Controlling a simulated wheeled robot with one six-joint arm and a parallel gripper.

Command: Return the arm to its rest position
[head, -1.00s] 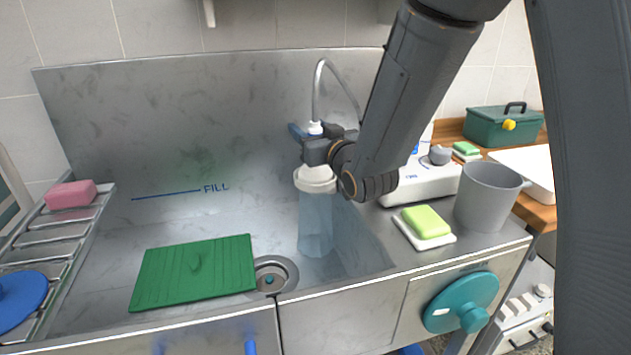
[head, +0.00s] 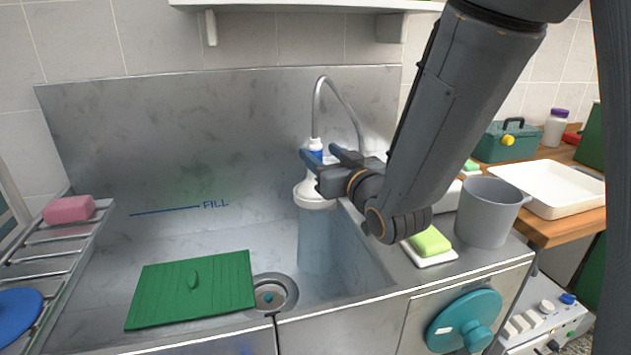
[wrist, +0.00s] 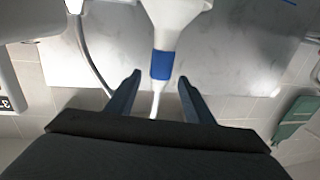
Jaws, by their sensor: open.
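My gripper (head: 322,154) is open at the end of my arm, in front of the metal back panel. It is beside a white nozzle with a blue band (head: 315,147), below the curved grey hose. In the wrist view, the blue-banded nozzle (wrist: 162,66) shows ahead of the two spread blue fingers (wrist: 154,88), with no finger seen pressed on it. Under the gripper, a white collar (head: 315,195) tops a translucent bluish cylinder (head: 316,240) in the sink. Part of the collar is hidden behind my gripper.
A grey pitcher (head: 484,212) and a green sponge on a white dish (head: 432,257) stand right of the sink, close to my arm. A green board (head: 190,289) lies in the basin. A shelf (head: 290,4) hangs above the back panel. The left basin has free room.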

